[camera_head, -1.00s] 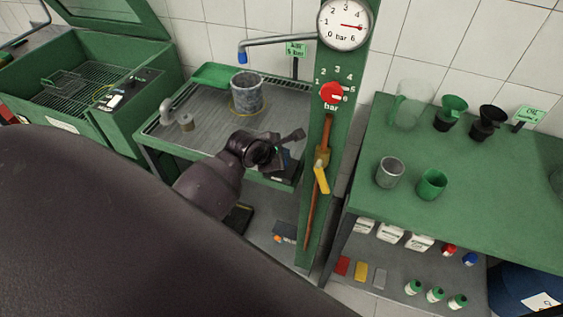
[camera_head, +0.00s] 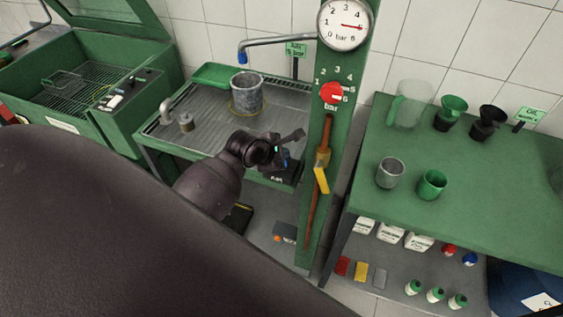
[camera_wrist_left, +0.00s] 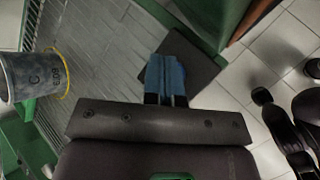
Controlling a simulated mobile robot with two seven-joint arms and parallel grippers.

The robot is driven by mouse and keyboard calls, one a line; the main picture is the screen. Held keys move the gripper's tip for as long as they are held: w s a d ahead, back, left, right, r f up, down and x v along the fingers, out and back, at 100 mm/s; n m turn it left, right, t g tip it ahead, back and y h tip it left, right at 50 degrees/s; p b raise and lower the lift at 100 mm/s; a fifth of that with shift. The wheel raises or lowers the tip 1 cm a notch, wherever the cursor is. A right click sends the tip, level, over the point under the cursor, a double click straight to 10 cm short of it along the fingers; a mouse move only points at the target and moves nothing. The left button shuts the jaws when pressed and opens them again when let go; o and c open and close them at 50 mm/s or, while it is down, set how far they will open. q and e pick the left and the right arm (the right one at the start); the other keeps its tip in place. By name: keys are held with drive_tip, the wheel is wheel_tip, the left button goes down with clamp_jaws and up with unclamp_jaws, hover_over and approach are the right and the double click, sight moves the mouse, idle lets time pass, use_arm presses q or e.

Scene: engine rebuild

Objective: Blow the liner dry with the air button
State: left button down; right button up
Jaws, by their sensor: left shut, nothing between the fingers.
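The liner (camera_head: 247,96) is a grey, open-topped cylinder standing upright on the grated metal table, with a yellow ring around its foot. A dark box with partly legible white lettering, apparently the air button (camera_head: 279,179), sits at the table's front edge. My left gripper (camera_head: 290,144) is shut and empty over that box. In the left wrist view its blue fingertips (camera_wrist_left: 166,76) are together in front of a dark plate; contact cannot be told. My right gripper is not in view.
A blue-tipped air pipe (camera_head: 242,57) reaches out above the liner. A green post with a pressure gauge (camera_head: 344,24), red knob (camera_head: 332,93) and yellow valve lever (camera_head: 321,178) stands right of my gripper. A green bench (camera_head: 460,185) with cups and funnels is further right.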

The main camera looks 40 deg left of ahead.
use_arm(q)
drive_tip(key=shift+f+p, duration=0.35)
drive_tip(key=shift+f, duration=0.65)
idle(1.8)
drive_tip(key=shift+r, duration=1)
drive_tip(key=shift+r, duration=2.5)
idle(1.7)
